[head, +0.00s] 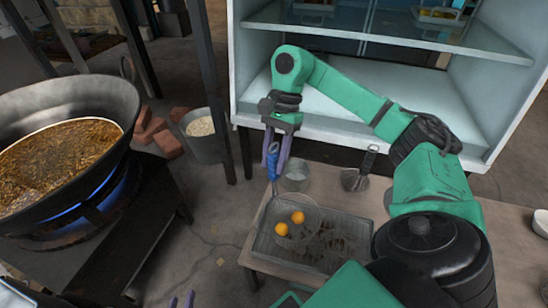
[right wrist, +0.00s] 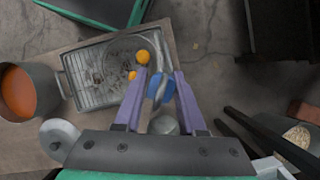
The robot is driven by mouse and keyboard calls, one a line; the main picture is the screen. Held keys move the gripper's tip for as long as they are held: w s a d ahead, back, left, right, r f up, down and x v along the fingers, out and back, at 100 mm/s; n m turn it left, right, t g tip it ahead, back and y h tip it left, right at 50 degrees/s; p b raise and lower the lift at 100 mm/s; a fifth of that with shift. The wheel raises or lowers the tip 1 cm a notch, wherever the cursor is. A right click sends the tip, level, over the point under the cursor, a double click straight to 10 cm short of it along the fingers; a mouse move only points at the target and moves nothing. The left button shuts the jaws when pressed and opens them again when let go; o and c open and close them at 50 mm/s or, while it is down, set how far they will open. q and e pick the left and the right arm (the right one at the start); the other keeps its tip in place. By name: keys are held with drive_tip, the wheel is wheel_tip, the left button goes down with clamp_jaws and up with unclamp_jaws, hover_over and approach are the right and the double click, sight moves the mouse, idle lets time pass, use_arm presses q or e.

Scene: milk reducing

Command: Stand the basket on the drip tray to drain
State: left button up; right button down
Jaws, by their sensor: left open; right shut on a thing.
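The wire basket (head: 303,214) holds two orange balls (head: 297,217) and has a blue handle (head: 272,165). My right gripper (head: 276,160) is shut on that handle, and the handle rises steeply from the basket. The basket is over the metal drip tray (head: 257,243) on the table; I cannot tell whether it touches the tray. In the right wrist view the blue handle (right wrist: 160,88) sits between the fingers of my right gripper (right wrist: 159,78), with the tray (right wrist: 72,75) beyond.
A large wok (head: 60,100) of bubbling oil stands over a blue flame at left. A metal cup (head: 295,177) and a dark-handled utensil (head: 358,176) are behind the tray. A white cabinet (head: 240,60) stands behind. A pot of orange liquid (right wrist: 22,92) is beside the tray.

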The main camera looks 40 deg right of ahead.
use_arm(q)
drive_tip(key=shift+f, duration=0.15)
use_arm(e)
drive_tip(key=shift+f, duration=0.3)
drive_tip(key=shift+c, duration=2.1)
unclamp_jaws()
drive_tip(key=p+v, duration=0.1)
drive_tip(key=v, duration=0.2)
drive_tip(key=shift+r, duration=0.15)
use_arm(q)
drive_tip(key=s+a+r+g+y+p, duration=0.2)
drive_tip(key=a+r+g+y+p, duration=0.1)
drive_tip(key=a, duration=0.4)
drive_tip(key=s+a+r+g+y+p, duration=0.2)
drive_tip(key=s+a+r+g+p, duration=0.1)
drive_tip(key=a+g, duration=0.3)
drive_tip(key=shift+s+a+r+y+p, duration=0.25)
drive_tip(key=shift+a+r+y+p, duration=0.2)
drive_tip(key=shift+r+p, duration=0.45)
use_arm(e)
drive_tip(key=v, duration=1.1)
